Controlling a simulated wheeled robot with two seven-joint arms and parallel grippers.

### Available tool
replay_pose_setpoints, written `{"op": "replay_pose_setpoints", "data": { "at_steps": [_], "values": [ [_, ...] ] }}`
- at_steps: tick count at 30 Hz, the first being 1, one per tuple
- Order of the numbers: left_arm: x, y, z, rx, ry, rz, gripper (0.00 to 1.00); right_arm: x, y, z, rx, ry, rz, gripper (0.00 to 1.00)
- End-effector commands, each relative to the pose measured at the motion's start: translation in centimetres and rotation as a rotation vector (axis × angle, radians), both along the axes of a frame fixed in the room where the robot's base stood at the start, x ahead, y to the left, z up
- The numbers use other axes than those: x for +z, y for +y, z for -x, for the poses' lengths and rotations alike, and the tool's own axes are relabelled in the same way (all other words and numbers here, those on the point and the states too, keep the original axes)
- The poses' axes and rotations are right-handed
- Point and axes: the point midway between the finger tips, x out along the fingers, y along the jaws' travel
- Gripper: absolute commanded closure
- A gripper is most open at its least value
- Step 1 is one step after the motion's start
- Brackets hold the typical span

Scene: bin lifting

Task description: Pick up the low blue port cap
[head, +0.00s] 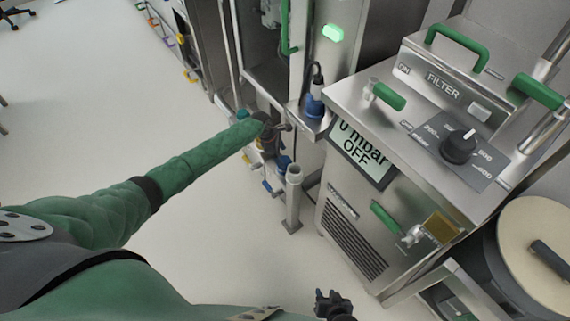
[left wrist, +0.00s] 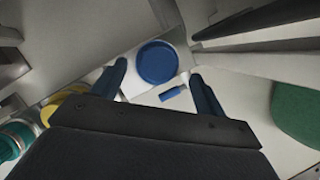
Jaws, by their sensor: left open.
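A round blue cap (left wrist: 157,62) shows in the left wrist view, just beyond and between the fingertips of my left gripper (left wrist: 159,72). The two dark fingers are spread and empty, one on each side of the cap, and I see no contact. In the head view my left gripper (head: 276,142) is at the side of the steel machine, partly hidden by its own wrist. Blue parts (head: 284,162) show close to it, but I cannot tell which is the low cap. My right gripper (head: 334,304) is at the bottom edge, small and dark; its opening is unclear.
A blue cap-like part (head: 313,106) sits higher on the machine ledge. A steel post (head: 293,190) stands just right of my left gripper. The filter unit (head: 440,95) with green handles fills the right. A small blue piece (left wrist: 172,93) lies near the cap.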

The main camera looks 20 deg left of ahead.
Motion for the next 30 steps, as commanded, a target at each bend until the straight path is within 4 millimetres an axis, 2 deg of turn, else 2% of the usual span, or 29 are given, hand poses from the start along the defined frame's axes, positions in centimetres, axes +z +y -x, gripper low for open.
{"op": "replay_pose_setpoints", "data": {
  "at_steps": [1,6,16,17,25,30],
  "values": [
    [-1.0,-0.2,-0.2,0.0,0.001,-0.001,0.27,-0.4,0.0,0.0,0.0,0.0,0.0,0.64],
    [-2.7,-0.8,-0.4,-0.001,0.001,-0.002,0.27,-0.7,0.0,0.0,-0.001,-0.001,-0.001,0.64],
    [-3.2,-1.0,-0.5,-0.001,0.0,-0.001,0.27,-0.8,0.1,0.1,-0.001,-0.001,-0.001,0.64],
    [-3.2,-1.0,-0.5,-0.001,0.0,-0.001,0.31,-0.8,0.1,0.1,-0.001,-0.001,-0.001,0.64],
    [-3.2,-1.0,-0.5,-0.001,0.0,-0.001,0.84,-0.8,0.1,0.1,-0.001,-0.001,-0.001,0.64],
    [-3.2,-1.0,-0.5,-0.001,0.0,-0.001,0.84,-0.8,0.0,0.1,-0.001,-0.001,-0.001,0.64]
  ]
}}
